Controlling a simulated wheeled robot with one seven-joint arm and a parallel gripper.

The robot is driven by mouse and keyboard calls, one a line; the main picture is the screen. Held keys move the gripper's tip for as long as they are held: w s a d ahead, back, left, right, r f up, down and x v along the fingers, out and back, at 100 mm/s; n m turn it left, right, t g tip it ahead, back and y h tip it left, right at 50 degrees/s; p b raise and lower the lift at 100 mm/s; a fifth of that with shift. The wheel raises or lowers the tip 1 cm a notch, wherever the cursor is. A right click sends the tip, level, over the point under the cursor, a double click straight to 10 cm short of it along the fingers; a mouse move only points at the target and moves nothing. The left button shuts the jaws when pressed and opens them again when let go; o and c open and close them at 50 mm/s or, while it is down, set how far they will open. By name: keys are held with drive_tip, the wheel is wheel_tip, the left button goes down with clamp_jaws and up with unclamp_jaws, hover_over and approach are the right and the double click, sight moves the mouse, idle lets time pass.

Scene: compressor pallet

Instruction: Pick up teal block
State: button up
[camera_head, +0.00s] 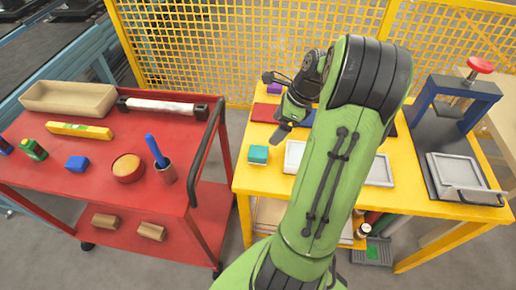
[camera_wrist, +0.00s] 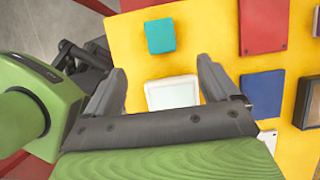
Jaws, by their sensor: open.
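The teal block (camera_head: 258,154) sits on the yellow table (camera_head: 247,181), near its left edge. In the wrist view the teal block (camera_wrist: 160,36) lies on the yellow surface, beyond and between the lines of the two fingers. My gripper (camera_head: 284,129) hangs above the table, to the right of and behind the block in the head view. In the wrist view my gripper (camera_wrist: 163,77) is open with nothing between its fingers. The fingers are apart from the block. My green arm hides part of the table in the head view.
White trays (camera_head: 380,170) (camera_wrist: 172,92), a red plate (camera_wrist: 263,25) and a blue plate (camera_wrist: 262,92) lie near the block. A purple block (camera_head: 273,88) stands farther back. A blue press (camera_head: 457,102) is at the right. A red cart (camera_head: 93,181) stands left, across a gap.

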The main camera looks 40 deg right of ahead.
sight(260, 152)
drive_tip(key=b+x, duration=0.4)
drive_tip(key=x, duration=0.6)
drive_tip(key=shift+s, duration=0.1)
drive_tip(key=b+x, duration=0.2)
drive_tip(key=x, duration=0.2)
drive_tip(key=shift+d+f+b, duration=0.1)
drive_tip(key=shift+f+b, duration=0.15)
drive_tip(key=shift+b, duration=0.05)
drive_tip(key=shift+r, duration=0.15)
drive_tip(key=shift+c, duration=0.7)
drive_tip(key=c, duration=1)
